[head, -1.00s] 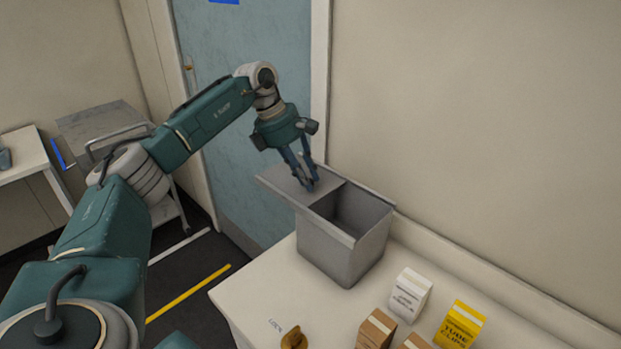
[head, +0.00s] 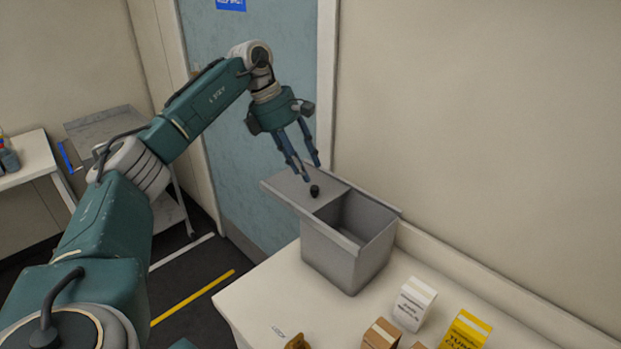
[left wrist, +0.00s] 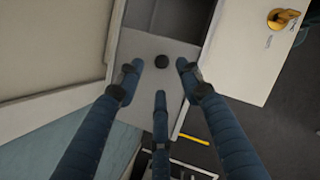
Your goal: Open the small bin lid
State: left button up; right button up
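The small grey bin (head: 335,258) stands on the white counter in the head view. Its flat grey lid (head: 296,191) is slid to the left and overhangs the bin's left side, so roughly the right part of the bin is uncovered. A black round knob (head: 314,190) sits on the lid. My left gripper (head: 310,173) is open just above the knob and apart from it. In the left wrist view the knob (left wrist: 162,61) lies between the spread fingers, on the lid (left wrist: 150,85). My right gripper is not in view.
On the white counter (head: 255,298), a white carton (head: 413,303), a yellow carton (head: 464,331) and brown boxes (head: 381,335) stand in front of the bin. A wall is close behind it. A blue door (head: 215,130) and a cart (head: 105,130) are at the left.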

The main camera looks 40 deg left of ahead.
pick_arm(q)
jog(key=v, duration=0.6)
jog(key=shift+r, duration=0.2)
